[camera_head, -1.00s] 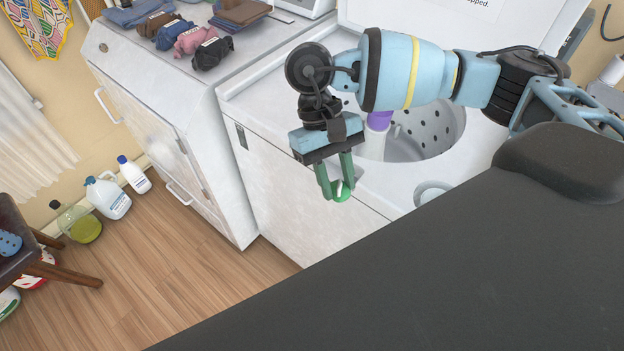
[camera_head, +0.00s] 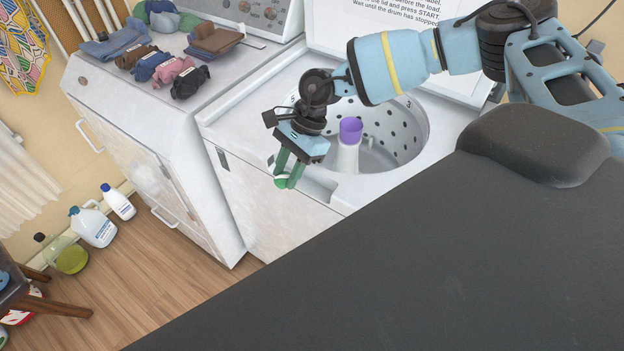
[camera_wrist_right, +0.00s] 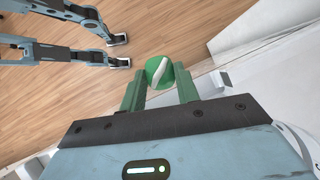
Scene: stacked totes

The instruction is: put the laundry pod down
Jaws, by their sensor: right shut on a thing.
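The laundry pod is a small green ball with a white band. In the right wrist view the pod (camera_wrist_right: 160,73) sits between the fingertips of my right gripper (camera_wrist_right: 160,88). In the head view my right gripper (camera_head: 284,178) is shut on the pod (camera_head: 281,181), in front of the washer's front edge, apart from any surface. The white washer (camera_head: 270,195) has its lid raised and its perforated drum (camera_head: 405,125) open behind the gripper. My left gripper does not show in the head view; in the right wrist view a pale blue arm with an open gripper (camera_wrist_right: 122,51) shows over the floor.
A white agitator with a purple cap (camera_head: 351,130) stands in the drum. Folded clothes (camera_head: 168,68) lie on the white dryer (camera_head: 130,120) to the left. The wooden floor between is clear.

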